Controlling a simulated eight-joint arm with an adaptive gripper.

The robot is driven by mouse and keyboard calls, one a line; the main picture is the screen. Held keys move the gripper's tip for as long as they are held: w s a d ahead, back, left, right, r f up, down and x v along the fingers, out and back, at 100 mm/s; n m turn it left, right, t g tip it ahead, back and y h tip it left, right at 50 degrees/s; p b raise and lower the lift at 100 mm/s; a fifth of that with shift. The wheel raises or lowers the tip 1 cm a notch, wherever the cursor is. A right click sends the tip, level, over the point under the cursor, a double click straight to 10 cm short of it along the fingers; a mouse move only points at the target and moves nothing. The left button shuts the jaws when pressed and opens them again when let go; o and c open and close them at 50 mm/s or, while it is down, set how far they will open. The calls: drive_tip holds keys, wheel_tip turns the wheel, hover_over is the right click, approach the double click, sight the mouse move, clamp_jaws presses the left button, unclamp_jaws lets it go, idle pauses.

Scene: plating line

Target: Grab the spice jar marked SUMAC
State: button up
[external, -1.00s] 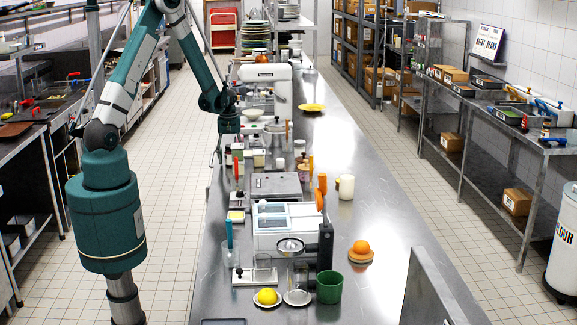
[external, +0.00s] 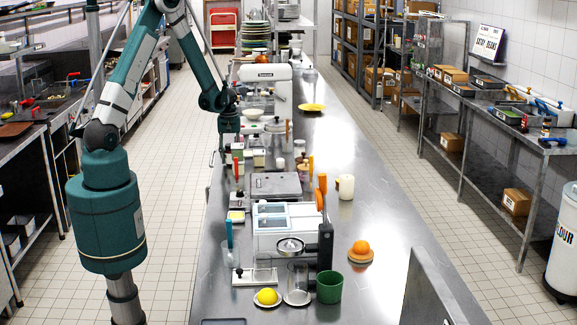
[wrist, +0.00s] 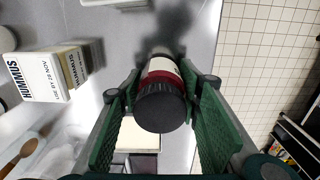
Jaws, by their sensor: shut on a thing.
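A jar (wrist: 162,105) with a black ribbed lid, a dark red band and a pale label stands between the green pads of my gripper (wrist: 160,82) in the wrist view. The pads are shut on it from both sides. No wording on its label is readable from this angle. In the external view my gripper (external: 226,152) hangs low at the left edge of the steel counter (external: 330,140), among small items. The jar cannot be made out clearly there.
White HUMMUS tubs (wrist: 38,78) lie left of the jar in the wrist view, with a wooden spoon (wrist: 18,155) below them. A grey scale (external: 276,185) and a tall orange-topped item (external: 322,186) stand nearby. The right side of the counter is mostly clear.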

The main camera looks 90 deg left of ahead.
drive_tip(key=shift+r+b, duration=0.4)
drive_tip(key=shift+r, duration=4.45)
